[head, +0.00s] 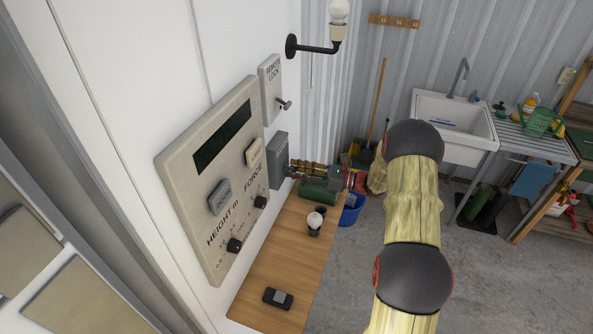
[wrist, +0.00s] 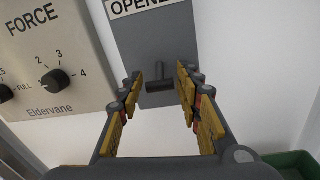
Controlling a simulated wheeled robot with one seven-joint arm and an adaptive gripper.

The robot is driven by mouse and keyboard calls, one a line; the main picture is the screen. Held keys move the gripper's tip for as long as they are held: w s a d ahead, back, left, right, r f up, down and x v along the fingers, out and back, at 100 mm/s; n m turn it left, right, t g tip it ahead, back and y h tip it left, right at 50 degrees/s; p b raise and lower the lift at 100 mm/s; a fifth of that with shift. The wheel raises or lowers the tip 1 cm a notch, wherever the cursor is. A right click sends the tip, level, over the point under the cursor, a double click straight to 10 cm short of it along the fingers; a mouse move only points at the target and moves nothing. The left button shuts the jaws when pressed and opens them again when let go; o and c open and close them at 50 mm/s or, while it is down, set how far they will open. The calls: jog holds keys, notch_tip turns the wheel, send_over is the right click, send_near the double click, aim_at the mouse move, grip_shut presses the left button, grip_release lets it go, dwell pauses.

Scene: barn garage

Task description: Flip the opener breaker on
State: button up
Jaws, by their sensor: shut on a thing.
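The opener breaker is a grey box on the white wall, right of the control panel in the head view (head: 278,150). It also shows in the wrist view (wrist: 150,42), its label cut off to "OPENE". A dark T-shaped lever (wrist: 160,86) sticks out low on its face. My gripper (wrist: 161,80) has one finger on each side of the lever and is shut on it. In the head view my gripper (head: 292,169) reaches the breaker from the right. Whether the lever stands at on or off cannot be told.
The panel with force and height knobs (head: 215,180) is left of the breaker, and the remote lock switch (head: 271,90) is above. A lamp (head: 338,15) hangs above.

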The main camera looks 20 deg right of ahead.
jog(key=shift+w+d+r, duration=0.1)
jog(key=shift+w+d, duration=0.05)
jog(key=shift+c, duration=1.4)
